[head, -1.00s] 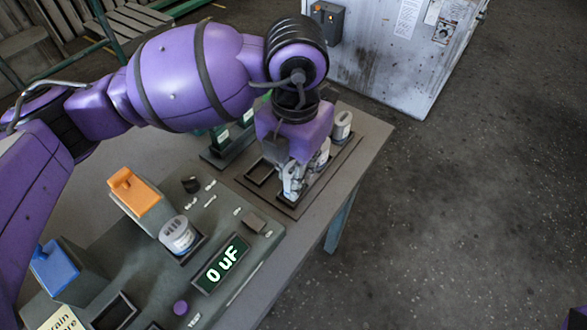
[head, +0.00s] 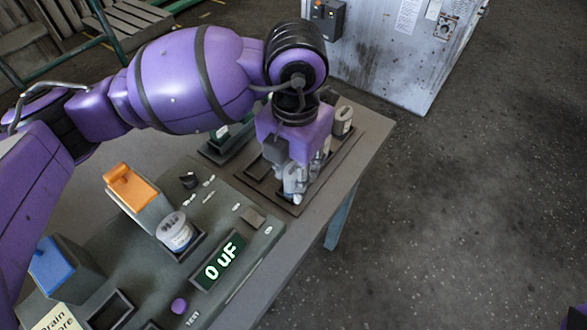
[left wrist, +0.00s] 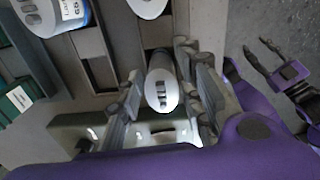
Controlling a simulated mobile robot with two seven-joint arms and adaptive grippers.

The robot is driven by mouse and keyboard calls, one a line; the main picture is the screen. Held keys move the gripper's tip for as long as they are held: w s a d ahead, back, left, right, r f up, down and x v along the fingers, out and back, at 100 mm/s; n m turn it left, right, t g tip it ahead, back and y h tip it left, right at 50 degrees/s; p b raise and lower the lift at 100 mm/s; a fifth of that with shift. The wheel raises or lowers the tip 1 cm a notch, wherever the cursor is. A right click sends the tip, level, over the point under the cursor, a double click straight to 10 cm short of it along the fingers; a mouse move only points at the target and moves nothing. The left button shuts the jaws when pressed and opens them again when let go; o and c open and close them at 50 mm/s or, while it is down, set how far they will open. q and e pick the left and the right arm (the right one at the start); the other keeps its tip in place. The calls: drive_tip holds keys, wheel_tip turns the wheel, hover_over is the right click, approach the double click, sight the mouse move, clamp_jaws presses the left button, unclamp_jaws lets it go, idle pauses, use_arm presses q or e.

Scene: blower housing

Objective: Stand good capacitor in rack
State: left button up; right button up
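My left gripper (head: 294,188) reaches down over the dark rack (head: 297,210) on the right of the table. In the left wrist view its fingers (left wrist: 163,78) lie close on both sides of a pale capacitor (left wrist: 161,88), whose terminal end faces the camera. The capacitor looks upright; its lower end is hidden, so I cannot tell whether it rests on the rack floor. Another capacitor (head: 342,121) stands at the rack's far end, and one more is partly hidden behind the gripper. A white capacitor (head: 175,232) sits in the tester's socket.
The table's right edge runs close beside the rack.

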use_arm(q)
drive_tip(key=shift+o, duration=0.4)
wheel_tip(320, 180, up, 12)
idle(0.4)
drive_tip(key=shift+d, duration=0.1)
